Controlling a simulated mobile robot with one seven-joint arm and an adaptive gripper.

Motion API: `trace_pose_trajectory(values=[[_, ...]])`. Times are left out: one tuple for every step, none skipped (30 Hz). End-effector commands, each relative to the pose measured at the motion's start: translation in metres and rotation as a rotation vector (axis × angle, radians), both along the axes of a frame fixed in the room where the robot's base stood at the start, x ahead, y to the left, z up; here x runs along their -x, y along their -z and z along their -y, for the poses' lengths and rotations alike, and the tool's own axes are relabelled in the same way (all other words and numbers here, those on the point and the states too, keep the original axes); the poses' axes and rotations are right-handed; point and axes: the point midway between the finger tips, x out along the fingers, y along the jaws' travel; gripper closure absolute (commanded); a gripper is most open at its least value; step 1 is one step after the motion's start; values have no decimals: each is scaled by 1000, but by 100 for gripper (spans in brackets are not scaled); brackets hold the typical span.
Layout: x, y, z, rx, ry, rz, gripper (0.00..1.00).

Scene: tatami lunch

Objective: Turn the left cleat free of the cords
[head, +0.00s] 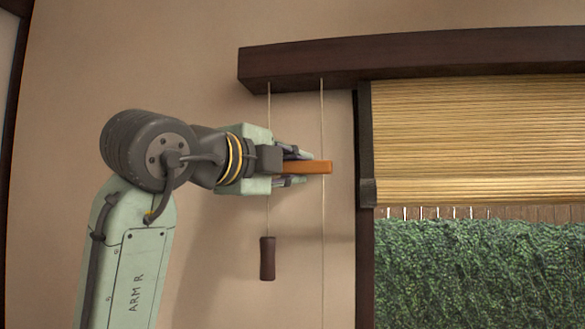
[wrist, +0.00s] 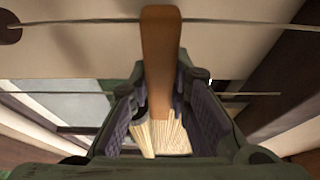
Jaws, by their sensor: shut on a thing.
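The cleat (head: 318,167) is an orange-brown wooden bar lying roughly level in front of the wall. My gripper (head: 297,167) is shut on it, one finger above and one below, with its right end sticking out. In the wrist view the cleat (wrist: 160,50) runs upright between the fingers. The left cord (head: 269,103) passes out of sight at my gripper and ends in a dark brown toggle (head: 267,258). The right cord (head: 323,240) hangs near the cleat's right end; I cannot tell whether they touch. No second cleat shows.
A dark wooden rail (head: 290,67) runs above my gripper. A woven blind (head: 470,125) hangs at right, partly raised over a green hedge (head: 480,270). The dark window post (head: 365,250) stands just right of the cords. The wall left of my arm is clear.

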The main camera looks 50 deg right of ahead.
Motion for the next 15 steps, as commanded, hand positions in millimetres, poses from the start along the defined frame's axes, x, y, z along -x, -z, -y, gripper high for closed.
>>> trace_pose_trajectory(values=[[0,0,0,1,0,-2,100],[0,1,0,2,0,-5,100],[0,1,0,5,0,-10,100],[0,1,0,8,0,-14,100],[0,1,0,12,0,-21,100],[0,1,0,18,0,-34,100],[0,1,0,23,0,-42,100],[0,2,0,29,0,-54,100],[0,2,0,37,0,-72,100],[0,2,0,46,0,-87,100],[0,3,0,54,1,-105,100],[0,3,0,67,1,-129,100],[0,3,0,77,1,-149,100],[0,3,0,88,0,-169,100],[0,4,0,103,0,-199,100]])
